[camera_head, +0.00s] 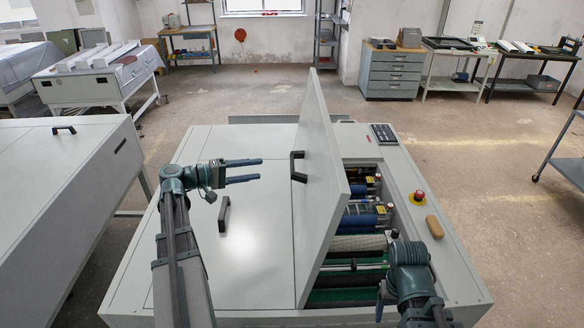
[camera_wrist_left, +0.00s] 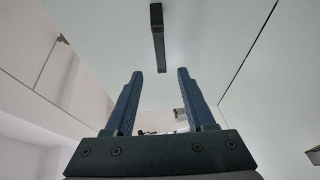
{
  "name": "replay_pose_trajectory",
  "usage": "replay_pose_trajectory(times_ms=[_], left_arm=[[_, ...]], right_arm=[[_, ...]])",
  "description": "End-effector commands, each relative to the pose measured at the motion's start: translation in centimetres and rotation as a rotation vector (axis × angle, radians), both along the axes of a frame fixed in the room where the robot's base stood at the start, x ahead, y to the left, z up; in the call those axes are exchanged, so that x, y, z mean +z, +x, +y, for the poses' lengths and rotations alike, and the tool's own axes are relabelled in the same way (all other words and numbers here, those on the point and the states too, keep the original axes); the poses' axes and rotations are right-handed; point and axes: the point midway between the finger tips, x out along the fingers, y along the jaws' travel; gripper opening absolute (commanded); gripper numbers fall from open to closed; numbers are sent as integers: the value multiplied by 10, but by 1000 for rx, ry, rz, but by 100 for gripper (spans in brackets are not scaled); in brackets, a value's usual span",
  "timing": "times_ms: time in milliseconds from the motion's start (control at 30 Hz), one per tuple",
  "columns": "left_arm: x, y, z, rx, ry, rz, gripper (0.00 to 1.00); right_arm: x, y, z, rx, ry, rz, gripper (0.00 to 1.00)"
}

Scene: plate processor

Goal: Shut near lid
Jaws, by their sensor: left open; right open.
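The plate processor (camera_head: 187,262) has a wide pale lid standing raised (camera_head: 322,175), edge-on and leaning slightly, with a black handle (camera_head: 298,167) on its left face. The flat lid (camera_head: 262,235) to its left lies shut, with its own black handle (camera_head: 224,213). My left gripper (camera_head: 260,169) is open and empty above the flat lid, its fingers pointing right toward the raised lid's handle, a short gap away. In the left wrist view, its open fingers (camera_wrist_left: 160,74) are below a black handle (camera_wrist_left: 157,38), apart from it. My right wrist is at the lower right; its fingers cannot be made out.
Right of the raised lid, the open bay shows rollers (camera_head: 355,242) and blue parts. A control panel (camera_head: 384,133), a red button (camera_head: 418,196) and a tan handle (camera_head: 434,226) are on the right rim. Another machine (camera_head: 60,200) stands at the left.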

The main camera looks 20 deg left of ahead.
Motion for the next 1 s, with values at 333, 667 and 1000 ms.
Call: replay_pose_trajectory(times_ms=[333, 667, 1000], left_arm=[[-13, 50, -45, -5, 0, 0, 55], [-20, 88, -77, -3, 0, 0, 55], [-21, 96, -85, -1, 0, 0, 55]], right_arm=[[-13, 0, 0, -1, 0, 0, 74], [-20, 0, 0, -2, 0, -1, 74], [-21, 0, 0, -2, 0, -1, 74]])
